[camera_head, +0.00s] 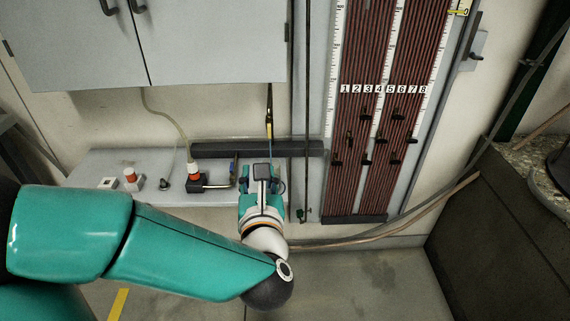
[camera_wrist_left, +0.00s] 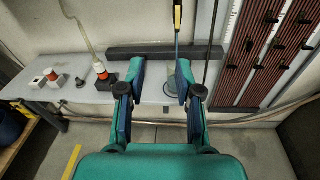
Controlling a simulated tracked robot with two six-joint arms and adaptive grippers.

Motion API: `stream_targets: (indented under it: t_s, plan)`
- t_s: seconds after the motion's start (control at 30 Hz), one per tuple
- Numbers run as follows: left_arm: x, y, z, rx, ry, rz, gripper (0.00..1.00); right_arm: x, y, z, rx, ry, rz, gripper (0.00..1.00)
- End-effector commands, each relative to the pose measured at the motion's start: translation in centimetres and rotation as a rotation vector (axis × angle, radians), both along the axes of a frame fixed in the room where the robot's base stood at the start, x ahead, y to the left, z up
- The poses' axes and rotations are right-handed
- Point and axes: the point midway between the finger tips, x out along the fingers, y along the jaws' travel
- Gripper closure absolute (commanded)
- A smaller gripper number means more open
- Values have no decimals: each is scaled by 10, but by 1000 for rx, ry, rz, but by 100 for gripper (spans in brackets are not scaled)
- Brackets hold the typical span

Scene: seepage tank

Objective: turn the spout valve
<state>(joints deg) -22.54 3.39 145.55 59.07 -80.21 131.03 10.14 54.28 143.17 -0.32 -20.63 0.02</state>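The spout valve appears as a small blue handle (camera_head: 233,168) on a thin metal spout (camera_head: 216,186). The spout runs right from a black block with an orange-and-white fitting (camera_head: 194,170) on the grey bench. My left gripper (camera_head: 262,178) is just right of the handle, close to it; contact cannot be made out. In the left wrist view my left gripper (camera_wrist_left: 159,78) has its fingers wide apart with nothing held between them. There the orange fitting (camera_wrist_left: 101,71) is left of the fingers, and the left finger seems to hide the valve. My right gripper is not in view.
A grey cabinet (camera_head: 215,40) hangs above the bench. A dark bar (camera_head: 255,149) lies along the back of the bench. A manometer panel (camera_head: 375,130) with numbered tubes stands to the right. A second orange-and-white fitting (camera_head: 131,176) is further left.

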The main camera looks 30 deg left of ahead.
Motion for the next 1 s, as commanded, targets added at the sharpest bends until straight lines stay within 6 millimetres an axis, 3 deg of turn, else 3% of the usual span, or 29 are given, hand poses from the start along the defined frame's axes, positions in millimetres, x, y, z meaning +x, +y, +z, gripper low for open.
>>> stream_targets:
  t_s: [0.03, 0.13, 0.3, 0.47, 1.0]
  plan:
    - [-5, -7, -7, -17, -55, -22, 66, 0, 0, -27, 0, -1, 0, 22]
    - [-12, -14, 0, -36, -115, -48, 66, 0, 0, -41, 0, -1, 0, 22]
    - [-12, -21, 3, -41, -138, -71, 66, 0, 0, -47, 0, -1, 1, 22]
    - [-2, -15, 5, -42, -138, -69, 66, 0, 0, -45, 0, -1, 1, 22]
    - [90, 43, 4, -40, -135, -68, 66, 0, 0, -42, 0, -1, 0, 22]
